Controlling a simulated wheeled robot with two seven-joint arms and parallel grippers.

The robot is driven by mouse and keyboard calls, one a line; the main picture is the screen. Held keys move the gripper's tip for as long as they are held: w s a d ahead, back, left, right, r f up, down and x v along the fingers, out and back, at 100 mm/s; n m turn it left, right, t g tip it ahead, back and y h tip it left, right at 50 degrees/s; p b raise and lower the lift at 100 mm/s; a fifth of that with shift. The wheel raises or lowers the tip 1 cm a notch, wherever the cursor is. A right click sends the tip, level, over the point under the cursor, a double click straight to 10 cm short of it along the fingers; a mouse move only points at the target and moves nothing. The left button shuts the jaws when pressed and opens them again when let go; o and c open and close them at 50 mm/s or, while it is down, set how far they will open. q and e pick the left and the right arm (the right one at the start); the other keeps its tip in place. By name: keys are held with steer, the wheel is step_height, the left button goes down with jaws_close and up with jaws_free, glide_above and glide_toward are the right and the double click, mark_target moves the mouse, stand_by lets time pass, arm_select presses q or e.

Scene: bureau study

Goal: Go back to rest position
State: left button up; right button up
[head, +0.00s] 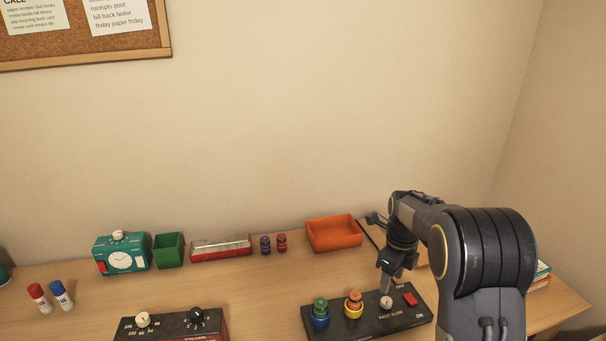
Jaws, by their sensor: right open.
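My right arm comes in from the lower right. Its gripper (388,287) points down over the right part of a black control panel (336,327). The fingertips are close to a pale round knob (386,302) on the panel; I cannot tell whether they touch it. The gripper is open, and nothing shows held in it. The panel also carries a green-and-blue knob (320,312), an orange-and-yellow knob (353,303) and a red switch (410,299). My left gripper is not in view.
A second panel with a white dial (143,319) and a black dial (196,315) stands at the front left.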

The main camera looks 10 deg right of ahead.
steer(key=s+a+r+n+t+y+p, duration=0.1)
steer(key=s+a+r+n+t+y, duration=0.15)
steer(key=s+r+n, duration=0.4)
steer(key=s+a+r+n+t+y, duration=0.1)
steer(key=s+a+r+n+y, duration=0.2)
steer(key=s+n, duration=0.65)
steer(key=s+a+n+t+h, duration=0.1)
steer(key=s+a+n, duration=0.1)
steer(key=s+n, duration=0.3)
steer(key=s+a+n+t+h, duration=0.1)
steer(key=s+a+n, duration=0.2)
steer(key=s+n, duration=0.3)
steer(key=shift+s+a+p, duration=0.3)
steer(key=shift+s+p, duration=0.15)
steer(key=shift+s, duration=0.8)
steer(key=shift+r, duration=0.1)
steer(key=shift+c, duration=0.3)
